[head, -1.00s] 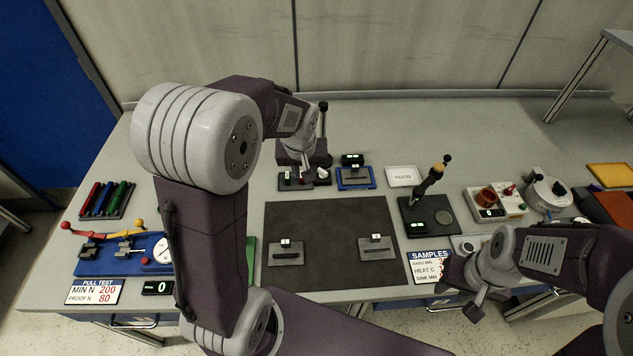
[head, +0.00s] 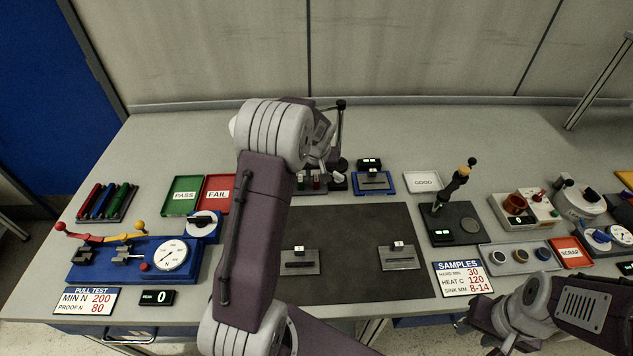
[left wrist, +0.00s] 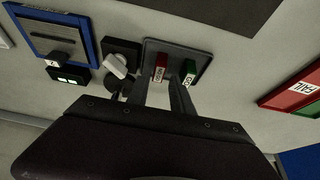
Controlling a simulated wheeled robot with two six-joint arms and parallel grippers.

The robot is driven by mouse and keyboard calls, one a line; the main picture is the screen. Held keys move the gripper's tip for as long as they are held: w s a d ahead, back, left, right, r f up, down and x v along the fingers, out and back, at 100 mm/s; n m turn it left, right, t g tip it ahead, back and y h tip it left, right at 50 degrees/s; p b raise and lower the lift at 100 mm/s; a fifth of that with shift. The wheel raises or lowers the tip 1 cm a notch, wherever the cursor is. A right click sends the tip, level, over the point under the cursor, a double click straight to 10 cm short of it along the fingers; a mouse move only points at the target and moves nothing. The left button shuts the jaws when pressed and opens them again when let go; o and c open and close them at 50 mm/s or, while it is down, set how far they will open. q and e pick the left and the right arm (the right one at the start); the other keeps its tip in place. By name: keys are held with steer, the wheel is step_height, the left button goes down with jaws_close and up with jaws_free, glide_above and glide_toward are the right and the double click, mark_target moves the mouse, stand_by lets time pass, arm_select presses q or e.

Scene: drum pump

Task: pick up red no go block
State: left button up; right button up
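The red no go block (left wrist: 160,65) stands in a dark grey holder (left wrist: 205,57) in the left wrist view, with a green go block (left wrist: 188,70) beside it. In the head view the red block (head: 316,182) shows as a small spot below my left wrist. My left gripper (left wrist: 158,84) is open, its two fingers apart and pointing at the red block, with nothing visibly held. Whether the fingers touch the block cannot be told. My right gripper (head: 492,338) is low at the right of the head view, and its finger state is unclear.
A grey part with a white knob (left wrist: 115,66) and a blue-framed gauge (left wrist: 48,32) stand close beside the holder. Green PASS (head: 184,195) and red FAIL (head: 218,194) trays lie to the left. A dark mat (head: 350,240) lies in front.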

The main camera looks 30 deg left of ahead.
mark_target(316, 178)
arm_select(q)
steer(key=x, duration=0.4)
steer(key=shift+w+f, duration=0.1)
steer(key=shift+f, duration=0.1)
steer(key=shift+r, duration=0.1)
jaws_close()
steer(key=r, duration=0.2)
steer(key=d+r, duration=0.1)
steer(key=r, duration=0.1)
steer(key=shift+r, duration=0.25)
steer(key=w+d+r+p, duration=0.1)
steer(key=d+r+p, duration=0.1)
steer(key=d+r, duration=0.7)
steer(key=shift+w+d+r, duration=0.2)
steer(key=shift+d+r, duration=0.1)
steer(key=shift+d, duration=0.55)
